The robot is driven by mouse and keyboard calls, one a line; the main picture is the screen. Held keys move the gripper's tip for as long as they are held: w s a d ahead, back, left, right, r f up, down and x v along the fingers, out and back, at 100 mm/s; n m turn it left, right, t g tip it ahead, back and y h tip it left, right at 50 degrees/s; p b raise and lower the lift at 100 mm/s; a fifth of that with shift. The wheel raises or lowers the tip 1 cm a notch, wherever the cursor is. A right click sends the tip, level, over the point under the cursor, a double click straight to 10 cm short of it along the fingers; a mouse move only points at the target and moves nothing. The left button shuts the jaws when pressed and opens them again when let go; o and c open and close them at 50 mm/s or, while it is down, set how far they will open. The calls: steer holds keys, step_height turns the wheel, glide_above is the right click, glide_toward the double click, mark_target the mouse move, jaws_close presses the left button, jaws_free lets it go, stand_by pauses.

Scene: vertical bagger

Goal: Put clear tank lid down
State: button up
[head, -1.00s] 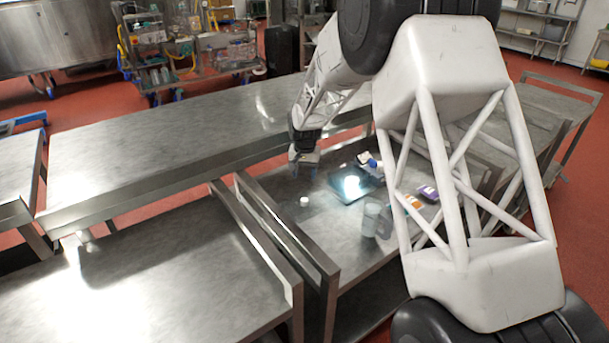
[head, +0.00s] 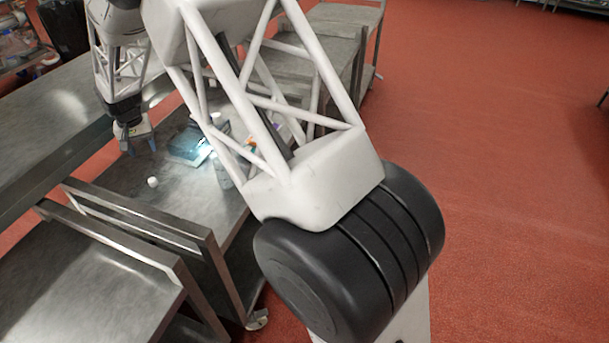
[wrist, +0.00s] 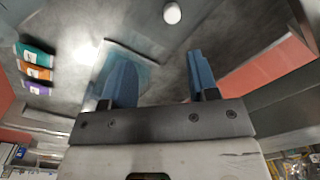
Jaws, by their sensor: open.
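A bluish, see-through flat panel (head: 188,146), which looks like the clear tank lid, lies on the steel cart top under a bright glare. It also shows in the wrist view (wrist: 128,72), partly behind one of my fingers. I cannot tell whether it lies on a tank or directly on the metal. My gripper (head: 137,147) points down beside the panel, on its left in the head view. Its two blue fingers (wrist: 162,78) are apart in the wrist view, with nothing seen between them.
A small white round cap (head: 153,182) sits on the bare metal near my gripper; it also shows in the wrist view (wrist: 172,13). Teal, orange and purple packs (wrist: 36,72) lie beyond the panel. A raised cart rail (head: 150,225) runs along the near side.

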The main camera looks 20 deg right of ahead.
steer(key=s+d+r+t, duration=0.1)
steer(key=s+d+r, duration=1.9)
steer(key=s, duration=0.2)
steer(key=s+d, duration=0.3)
steer(key=s, duration=0.6)
steer(key=s+d+t, duration=0.1)
steer(key=s+d, duration=0.3)
steer(key=s, duration=0.6)
steer(key=s+d, duration=0.4)
steer(key=s, duration=0.6)
steer(key=shift+d, duration=0.2)
